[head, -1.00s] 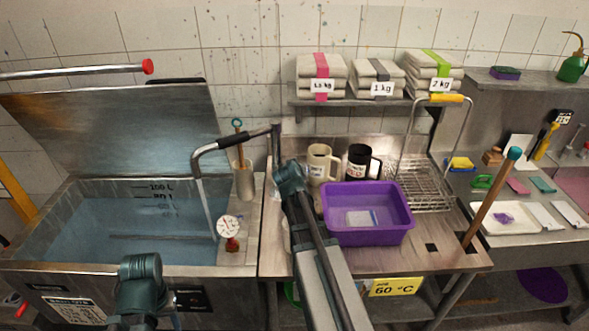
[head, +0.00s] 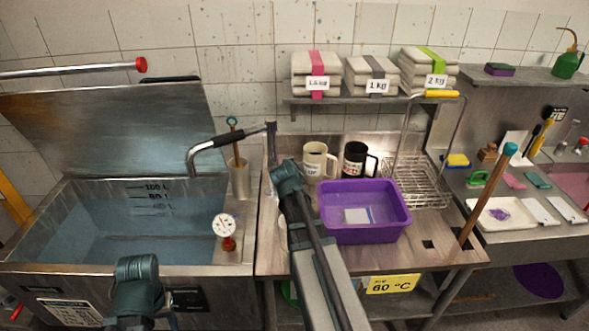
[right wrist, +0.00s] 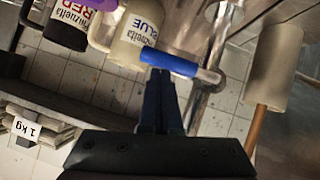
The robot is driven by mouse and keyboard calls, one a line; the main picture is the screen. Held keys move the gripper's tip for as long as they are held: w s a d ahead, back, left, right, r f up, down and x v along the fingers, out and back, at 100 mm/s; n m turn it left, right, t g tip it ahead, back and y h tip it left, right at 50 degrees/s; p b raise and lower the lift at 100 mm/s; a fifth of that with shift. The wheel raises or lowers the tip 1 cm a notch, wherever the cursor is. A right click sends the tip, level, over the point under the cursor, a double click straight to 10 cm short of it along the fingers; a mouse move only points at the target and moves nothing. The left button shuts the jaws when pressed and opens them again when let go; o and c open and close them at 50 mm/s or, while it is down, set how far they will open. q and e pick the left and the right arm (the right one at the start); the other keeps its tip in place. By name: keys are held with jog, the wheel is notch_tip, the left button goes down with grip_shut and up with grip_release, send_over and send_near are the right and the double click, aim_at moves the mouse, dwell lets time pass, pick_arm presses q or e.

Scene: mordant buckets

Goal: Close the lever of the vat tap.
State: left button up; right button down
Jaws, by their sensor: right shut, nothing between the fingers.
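The vat tap's curved spout (head: 200,158), with a black sleeve, reaches over the left vat (head: 130,225) from a post at the back. No stream falls from its mouth. In the right wrist view a blue-sleeved lever (right wrist: 170,63) on a metal stem lies across the tips of my right gripper (right wrist: 160,78). The gripper is shut and holds nothing; I cannot tell whether it touches the lever. In the head view my right arm hides the lever and the fingers. Only a joint of my left arm shows at the lower left; its gripper is out of frame.
A purple tub (head: 365,212), a cream mug (head: 318,160) and a black mug (head: 357,160) stand just right of my right arm. A dial thermometer (head: 223,226) sits on the vat's right rim. A tool holder (head: 239,180) stands behind it. The vat lid (head: 110,125) is raised.

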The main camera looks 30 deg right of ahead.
jog(key=s+a+r+p, duration=0.4)
jog(key=s+r+p, duration=0.3)
jog(key=r+p, duration=0.2)
jog(key=shift+s+a+r, duration=0.2)
jog(key=shift+s+a, duration=0.2)
jog(key=s+a+f+n+g+y+b, duration=0.2)
jog(key=a+f, duration=0.4)
jog(key=a, duration=0.5)
jog(key=s+a+f+n+g+y+b, duration=0.2)
jog(key=a+f, duration=0.4)
jog(key=a, duration=0.4)
jog(key=s+a+f+n+g+y+b, duration=0.1)
jog(key=s+a+f+n+g, duration=0.1)
jog(key=s+a, duration=0.3)
jog(key=s+a+f+n+g+y+b, duration=0.1)
jog(key=s+a+f+n+g+b, duration=0.1)
jog(key=s+a, duration=0.4)
jog(key=a+f, duration=0.1)
jog(key=a, duration=0.3)
jog(key=shift+s+a+f+n+g, duration=0.15)
jog(key=shift+a+n+g, duration=0.15)
jog(key=shift+g, duration=0.1)
